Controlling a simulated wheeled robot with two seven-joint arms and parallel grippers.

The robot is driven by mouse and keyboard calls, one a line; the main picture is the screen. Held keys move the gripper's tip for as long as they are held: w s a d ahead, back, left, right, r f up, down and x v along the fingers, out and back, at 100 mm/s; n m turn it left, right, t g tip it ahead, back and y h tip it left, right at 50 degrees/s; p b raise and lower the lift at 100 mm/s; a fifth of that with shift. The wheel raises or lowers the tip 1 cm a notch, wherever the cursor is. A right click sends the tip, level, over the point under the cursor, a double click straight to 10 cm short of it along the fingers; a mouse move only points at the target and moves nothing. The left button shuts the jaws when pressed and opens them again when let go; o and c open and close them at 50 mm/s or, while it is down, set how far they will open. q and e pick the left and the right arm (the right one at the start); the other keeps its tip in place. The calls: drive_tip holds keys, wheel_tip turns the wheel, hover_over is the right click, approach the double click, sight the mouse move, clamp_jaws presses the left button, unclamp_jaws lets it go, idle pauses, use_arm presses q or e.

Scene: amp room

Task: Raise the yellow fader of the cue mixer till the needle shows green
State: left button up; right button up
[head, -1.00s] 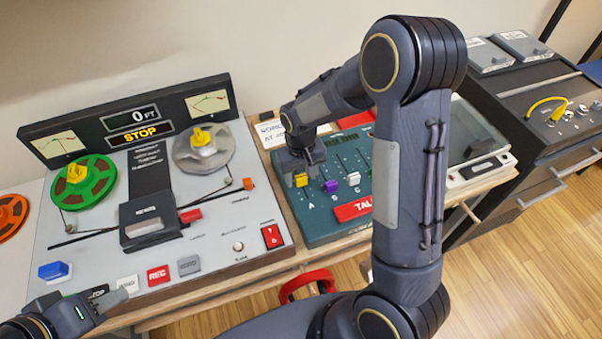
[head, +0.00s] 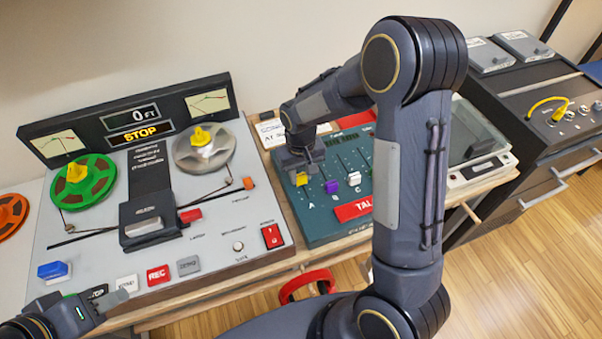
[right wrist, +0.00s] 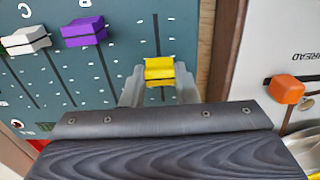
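The cue mixer is a green panel (head: 322,228) right of the tape deck, with coloured fader caps in slots. The yellow fader (head: 302,179) is the leftmost, above the letter A. My right gripper (head: 298,168) reaches down onto it. In the right wrist view the two grey fingers (right wrist: 159,82) flank the yellow cap (right wrist: 159,70), close against its sides. Its slot shows above and below the cap. I cannot make out a mixer needle; my right arm covers part of the panel. My left gripper (head: 118,299) is at the lower left, its finger gap unclear.
Purple (head: 331,187) and white (head: 354,179) faders stand beside the yellow one. The tape deck (head: 90,225) has two needle meters (head: 208,103) and a STOP display. A red TALK button (head: 353,209) lies below the faders. An orange knob (right wrist: 286,89) shows beside the mixer.

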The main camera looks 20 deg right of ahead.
sight(301, 176)
drive_tip(key=o, duration=0.5)
drive_tip(key=shift+c, duration=0.2)
wheel_tip(301, 176, up, 8)
drive_tip(key=shift+f, duration=0.1)
idle(0.4)
drive_tip(key=shift+s+r, duration=0.25)
drive_tip(key=s+r+t+y, duration=0.2)
drive_tip(key=s+r, duration=0.2)
drive_tip(key=s, duration=0.6)
drive_tip(key=s+a+r+m+t+y, duration=0.1)
drive_tip(key=s+r+t, duration=0.2)
drive_tip(key=s, duration=0.8)
drive_tip(key=shift+s+r+t+y, duration=0.3)
drive_tip(key=shift+r+y, duration=0.1)
drive_tip(key=shift+r, duration=0.45)
